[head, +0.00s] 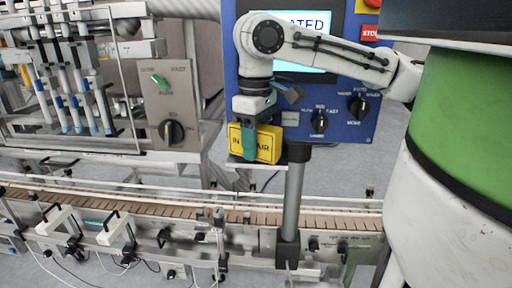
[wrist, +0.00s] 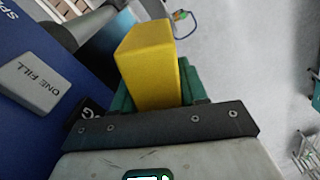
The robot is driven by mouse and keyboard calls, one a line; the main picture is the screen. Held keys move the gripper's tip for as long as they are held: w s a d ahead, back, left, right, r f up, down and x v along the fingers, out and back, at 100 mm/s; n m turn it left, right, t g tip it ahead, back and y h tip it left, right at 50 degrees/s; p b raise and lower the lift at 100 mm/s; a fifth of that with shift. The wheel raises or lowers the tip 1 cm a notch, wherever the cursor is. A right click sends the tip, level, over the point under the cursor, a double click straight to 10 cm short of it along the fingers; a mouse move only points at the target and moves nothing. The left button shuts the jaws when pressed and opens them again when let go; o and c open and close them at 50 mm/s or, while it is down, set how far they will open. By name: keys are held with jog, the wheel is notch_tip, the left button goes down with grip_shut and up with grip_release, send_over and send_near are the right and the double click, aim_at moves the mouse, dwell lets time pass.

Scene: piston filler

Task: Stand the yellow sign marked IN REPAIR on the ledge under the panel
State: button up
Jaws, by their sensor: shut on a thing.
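The yellow sign (head: 267,144) is in front of the lower left edge of the blue panel (head: 335,104). Its black lettering shows "IN" and "AIR"; a green finger covers the middle. My gripper (head: 249,143) is shut on the sign and points down. In the wrist view the yellow sign (wrist: 150,65) stands out between the green fingers of my gripper (wrist: 155,88), beside the blue panel face (wrist: 30,90).
Below runs a conveyor (head: 180,208) with rails and clamps. A grey box with a knob (head: 172,132) stands left.

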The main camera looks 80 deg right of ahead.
jog(key=shift+f, duration=0.75)
jog(key=shift+f, duration=0.15)
jog(key=o, duration=1.1)
notch_tip(320, 180, up, 12)
jog(key=shift+r, duration=0.2)
jog(key=shift+s, duration=0.1)
